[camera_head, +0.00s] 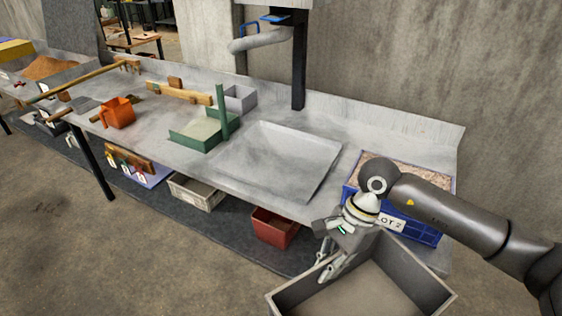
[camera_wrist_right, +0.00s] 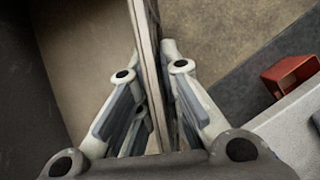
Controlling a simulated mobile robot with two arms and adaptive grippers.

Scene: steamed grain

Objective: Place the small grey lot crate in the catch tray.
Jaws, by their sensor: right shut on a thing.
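A grey open crate (camera_head: 437,290) hangs at the lower right of the head view, in front of the table. It looks empty. My right gripper (camera_head: 325,265) is shut on its upper wall. In the right wrist view the crate wall (camera_wrist_right: 146,50) runs between the two fingers of the gripper (camera_wrist_right: 158,95), with the crate's inside to the left. The catch tray, a wide shallow grey tray (camera_head: 275,160), lies empty on the table below the spout, up and left of the held crate. My left gripper is not in view.
A blue crate of grain (camera_head: 425,233) marked LOT 2 stands at the table's right end, partly behind my right arm. A black post (camera_head: 299,60) and grey spout (camera_head: 262,40) rise behind the tray. A green box (camera_head: 195,137) stands left; a red bin (camera_head: 272,228) sits below.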

